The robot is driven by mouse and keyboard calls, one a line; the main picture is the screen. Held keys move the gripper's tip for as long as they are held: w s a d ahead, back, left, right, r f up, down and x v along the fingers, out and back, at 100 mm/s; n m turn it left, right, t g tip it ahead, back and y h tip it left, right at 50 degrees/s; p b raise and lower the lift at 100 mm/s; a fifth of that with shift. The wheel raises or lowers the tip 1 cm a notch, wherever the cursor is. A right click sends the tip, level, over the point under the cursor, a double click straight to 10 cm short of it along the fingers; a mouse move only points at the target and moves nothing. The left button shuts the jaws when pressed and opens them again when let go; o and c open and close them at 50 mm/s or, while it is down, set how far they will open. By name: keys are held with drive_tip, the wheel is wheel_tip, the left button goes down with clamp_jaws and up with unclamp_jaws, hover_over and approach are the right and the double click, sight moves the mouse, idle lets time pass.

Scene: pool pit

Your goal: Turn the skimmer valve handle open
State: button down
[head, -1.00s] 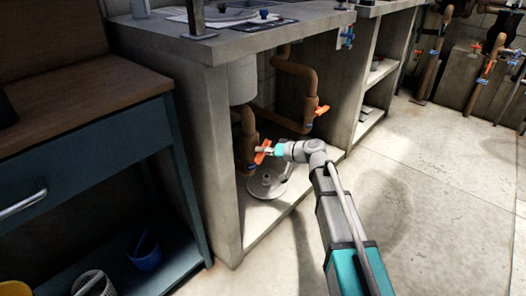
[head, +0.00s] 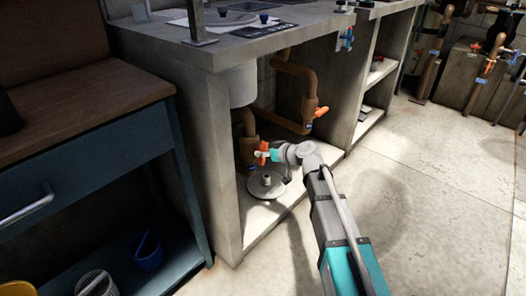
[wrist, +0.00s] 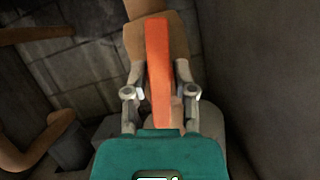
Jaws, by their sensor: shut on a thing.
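My gripper (head: 266,155) is inside the concrete bay under the counter, shut on an orange valve handle (head: 263,148) on a brown pipe (head: 247,128). In the wrist view the orange handle (wrist: 157,50) runs lengthwise between the two fingers of my gripper (wrist: 160,85), one on each side. The handle stands near upright in the head view. No label shows whether it is the skimmer valve. The valve body is partly hidden behind the handle and fingers. A second orange handle (head: 321,111) is on another pipe to the right, apart from my gripper.
A round metal plate (head: 266,184) lies on the bay floor just below my gripper. The concrete side wall (head: 215,150) of the bay is close on the left. A blue cabinet (head: 90,170) stands farther left. The floor (head: 430,180) to the right is open.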

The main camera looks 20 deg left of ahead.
drive_tip(key=shift+n+t+h, duration=0.3)
drive_tip(key=shift+n+t, duration=0.2)
drive_tip(key=shift+n, duration=0.3)
drive_tip(key=shift+c, duration=2.2)
unclamp_jaws()
